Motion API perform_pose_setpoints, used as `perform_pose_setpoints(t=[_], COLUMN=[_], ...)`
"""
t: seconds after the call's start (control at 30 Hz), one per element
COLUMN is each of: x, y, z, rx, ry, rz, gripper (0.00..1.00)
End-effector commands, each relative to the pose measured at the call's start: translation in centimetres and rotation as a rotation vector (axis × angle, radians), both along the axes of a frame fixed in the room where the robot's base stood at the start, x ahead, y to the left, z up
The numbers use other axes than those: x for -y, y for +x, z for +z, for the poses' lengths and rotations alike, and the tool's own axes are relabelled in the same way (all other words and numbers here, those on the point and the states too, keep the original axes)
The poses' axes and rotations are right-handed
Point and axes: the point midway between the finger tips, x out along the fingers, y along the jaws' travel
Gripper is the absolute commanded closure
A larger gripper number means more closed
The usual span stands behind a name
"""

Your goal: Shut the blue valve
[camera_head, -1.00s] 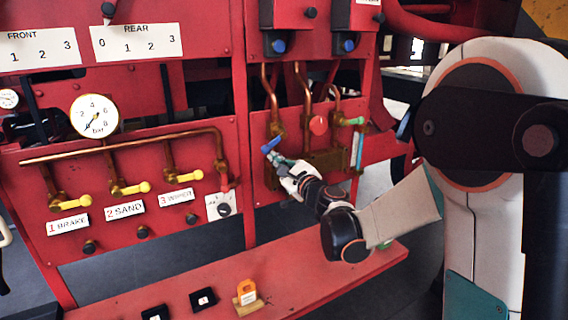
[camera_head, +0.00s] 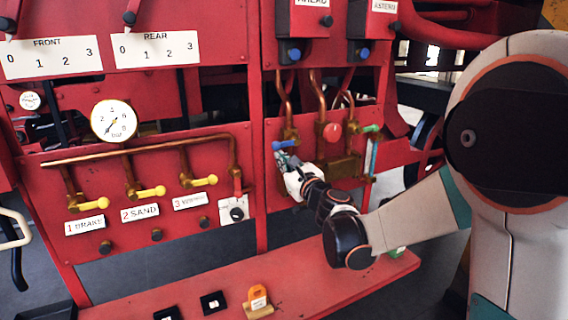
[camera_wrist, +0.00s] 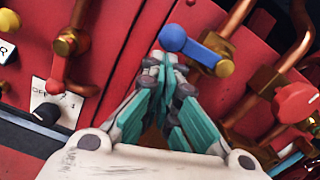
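The blue valve lever (camera_head: 286,144) sits on a copper pipe at the right red panel. In the wrist view the blue lever (camera_wrist: 195,48) slants from its round knob at upper left down to its pivot at lower right. My gripper (camera_head: 284,160) is just below the lever in the head view. In the wrist view my gripper (camera_wrist: 165,62) has its teal fingers converging, with the tips together just under the knob. The tips look close to or touching the lever, but nothing shows between them. Contact cannot be told for sure.
A red round knob (camera_head: 332,131) and a green handle (camera_head: 371,129) are right of the blue valve. Several yellow-handled valves, such as the brake valve (camera_head: 91,204), line the left panel. A dial (camera_wrist: 46,113) is left of my gripper. A red shelf (camera_head: 330,273) runs below.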

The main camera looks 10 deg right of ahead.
Motion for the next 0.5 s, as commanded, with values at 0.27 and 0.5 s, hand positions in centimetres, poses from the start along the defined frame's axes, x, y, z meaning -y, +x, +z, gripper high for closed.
perform_pose_setpoints(t=[0.27,0.5], x=[-0.08,0.02], y=[0.00,0.02], z=[0.03,-0.48], rx=[0.001,0.001], ry=[-0.001,-0.001], rz=[0.002,0.001], gripper=[1.00,1.00])
